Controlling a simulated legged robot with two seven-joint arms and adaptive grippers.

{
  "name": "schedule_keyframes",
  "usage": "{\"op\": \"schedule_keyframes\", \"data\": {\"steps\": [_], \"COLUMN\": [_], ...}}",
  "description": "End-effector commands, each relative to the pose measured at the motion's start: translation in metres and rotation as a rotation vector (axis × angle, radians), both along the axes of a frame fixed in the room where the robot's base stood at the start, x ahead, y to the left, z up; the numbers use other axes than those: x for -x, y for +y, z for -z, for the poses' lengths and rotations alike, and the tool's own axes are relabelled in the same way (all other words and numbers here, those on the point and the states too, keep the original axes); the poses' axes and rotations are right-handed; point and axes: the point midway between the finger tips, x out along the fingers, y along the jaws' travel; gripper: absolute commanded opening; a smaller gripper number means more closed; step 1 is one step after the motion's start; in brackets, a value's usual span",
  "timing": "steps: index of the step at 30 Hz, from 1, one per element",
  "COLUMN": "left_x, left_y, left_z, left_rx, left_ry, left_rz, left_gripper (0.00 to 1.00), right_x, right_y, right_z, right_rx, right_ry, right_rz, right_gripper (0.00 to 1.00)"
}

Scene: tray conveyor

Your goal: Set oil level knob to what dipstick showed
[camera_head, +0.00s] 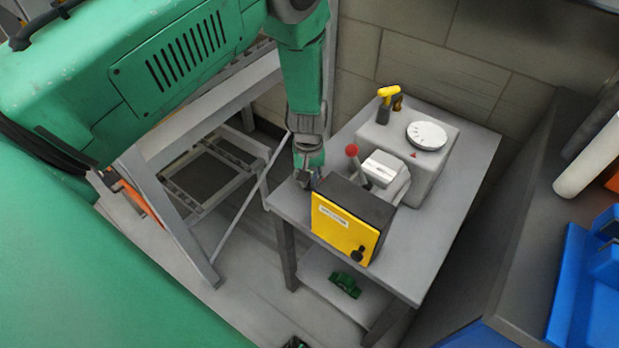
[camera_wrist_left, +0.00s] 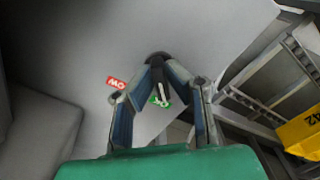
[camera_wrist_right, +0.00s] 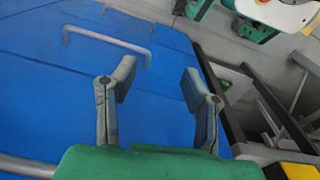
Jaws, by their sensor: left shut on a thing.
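My left gripper (camera_head: 308,180) points down at the table's left edge, beside the black box with a yellow front (camera_head: 343,230). In the left wrist view its fingers (camera_wrist_left: 160,85) are shut on a black knob (camera_wrist_left: 158,60) on a grey surface. A red label reading LOW (camera_wrist_left: 116,82) lies beside the knob, and a bit of a green label (camera_wrist_left: 160,101) shows between the fingers. The rest of the scale is hidden. A yellow-handled piece (camera_head: 388,93), perhaps the dipstick, stands at the grey housing (camera_head: 405,165). My right gripper (camera_wrist_right: 155,95) is open and empty.
A white dial (camera_head: 427,135) tops the housing. A red-ball lever (camera_head: 352,150) stands close to my left gripper. The yellow front carries another black knob (camera_head: 358,254). In the right wrist view, a blue surface with metal handles (camera_wrist_right: 105,40) lies beyond the open fingers.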

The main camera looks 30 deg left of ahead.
Motion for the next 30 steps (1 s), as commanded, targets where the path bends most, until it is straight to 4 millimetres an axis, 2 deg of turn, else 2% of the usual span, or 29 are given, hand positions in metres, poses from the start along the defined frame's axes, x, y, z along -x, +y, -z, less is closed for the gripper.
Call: {"op": "schedule_keyframes", "data": {"steps": [18,19,20,30], "left_x": [-0.0013,-0.0013,-0.0013,-0.0011], "left_y": [-0.0009,-0.0009,-0.0009,-0.0009], "left_z": [-0.0006,-0.0006,-0.0006,-0.0012], "left_rx": [0.002,0.002,0.002,0.001], "left_ry": [-0.003,-0.003,-0.003,-0.001], "left_rz": [-0.048,-0.048,-0.048,-0.046], "left_gripper": [0.0,0.18,0.29,0.31], "right_x": [0.0,0.0,0.0,0.0015], "right_y": [0.0,0.0,0.0,0.0], "right_z": [-0.0013,-0.0013,-0.0013,-0.0018], "right_rx": [0.0,0.0,0.0,0.0], "right_ry": [0.0,0.0,0.0,-0.002], "right_rz": [0.0,0.0,0.0,0.0], "right_gripper": [0.4,0.4,0.4,0.4]}}
